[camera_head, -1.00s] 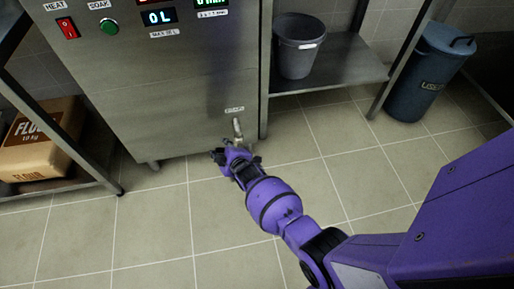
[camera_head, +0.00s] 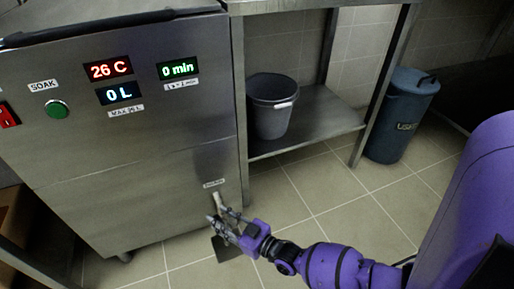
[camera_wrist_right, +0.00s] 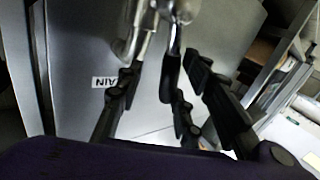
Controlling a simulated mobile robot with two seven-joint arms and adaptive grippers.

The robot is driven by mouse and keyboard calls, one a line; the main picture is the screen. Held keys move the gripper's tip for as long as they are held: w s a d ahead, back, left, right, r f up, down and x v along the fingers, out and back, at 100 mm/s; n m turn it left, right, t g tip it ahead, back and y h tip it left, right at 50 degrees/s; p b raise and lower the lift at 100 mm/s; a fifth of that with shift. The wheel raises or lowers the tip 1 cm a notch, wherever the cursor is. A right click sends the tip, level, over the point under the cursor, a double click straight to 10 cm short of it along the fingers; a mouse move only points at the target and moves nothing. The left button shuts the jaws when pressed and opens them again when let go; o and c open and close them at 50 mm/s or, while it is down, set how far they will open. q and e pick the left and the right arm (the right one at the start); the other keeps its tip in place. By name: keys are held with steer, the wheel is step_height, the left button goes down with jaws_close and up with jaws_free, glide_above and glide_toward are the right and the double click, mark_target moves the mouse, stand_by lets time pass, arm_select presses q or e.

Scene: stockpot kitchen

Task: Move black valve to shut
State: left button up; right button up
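A small metal drain tap (camera_head: 217,199) sticks out low on the front of the steel machine (camera_head: 130,130), under a small label. In the right wrist view the tap (camera_wrist_right: 172,60) looks chrome, with a label partly reading "AIN" beside it. My right gripper (camera_head: 226,223) is just below and in front of the tap. Its dark fingers are apart in the right wrist view (camera_wrist_right: 150,100), with the tap's lower end near or between them. I cannot tell whether they touch it. My left gripper is not in view.
The machine's displays (camera_head: 108,69) read 26 C, 0 L and 0 min, with a green SOAK button (camera_head: 57,108) beside them. A grey bucket (camera_head: 271,108) stands on a low steel shelf (camera_head: 318,118). A blue bin (camera_head: 398,120) is farther right.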

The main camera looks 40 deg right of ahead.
steer(key=shift+s+d+f+m+b, duration=0.1)
steer(key=shift+d+f+m+b, duration=0.25)
steer(key=shift+b, duration=0.3)
steer(key=r+p+v, duration=0.1)
steer(key=p+v, duration=0.2)
steer(key=v, duration=0.5)
steer(key=s+a+f+g+p, duration=0.1)
steer(key=s+a+g+p, duration=0.2)
steer(key=a, duration=0.3)
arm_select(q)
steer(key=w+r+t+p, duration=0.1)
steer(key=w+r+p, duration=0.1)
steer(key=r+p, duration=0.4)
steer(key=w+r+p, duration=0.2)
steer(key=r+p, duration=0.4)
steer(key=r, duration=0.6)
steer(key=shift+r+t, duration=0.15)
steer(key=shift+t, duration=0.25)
arm_select(e)
steer(key=s+a+r+g, duration=0.1)
steer(key=s+r, duration=0.3)
steer(key=s, duration=0.3)
steer(key=s+a+r+g, duration=0.1)
steer(key=s+r+g, duration=0.1)
steer(key=s+r, duration=0.3)
steer(key=shift+s+a+g+h, duration=0.3)
steer(key=shift+s+h, duration=0.1)
steer(key=shift+s, duration=0.8)
